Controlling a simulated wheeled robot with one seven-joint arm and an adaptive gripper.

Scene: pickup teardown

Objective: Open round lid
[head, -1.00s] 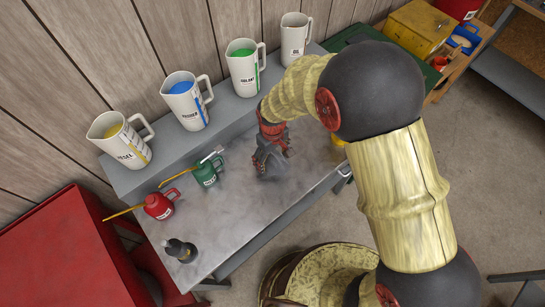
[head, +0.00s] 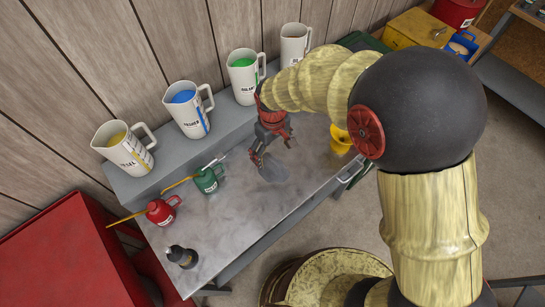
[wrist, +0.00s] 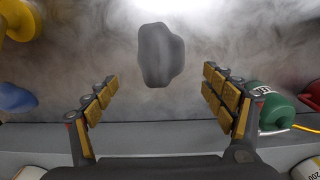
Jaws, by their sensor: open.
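My gripper (head: 274,160) is open over the steel tabletop (head: 225,235). In the wrist view, its two yellow-padded fingers (wrist: 160,88) are wide apart with nothing between their pads. A dark grey rounded shape (wrist: 161,55) shows beyond the fingertips against the steel. I cannot tell whether it is a solid object or a reflection. A greyish blur lies below the gripper in the head view. I cannot pick out a round lid for certain in either view.
A green can (head: 206,180), red can (head: 160,212) and black bottle (head: 182,256) stand left. Several white jugs, one with blue contents (head: 187,110), line the back shelf. A yellow funnel-like item (head: 341,138) is right.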

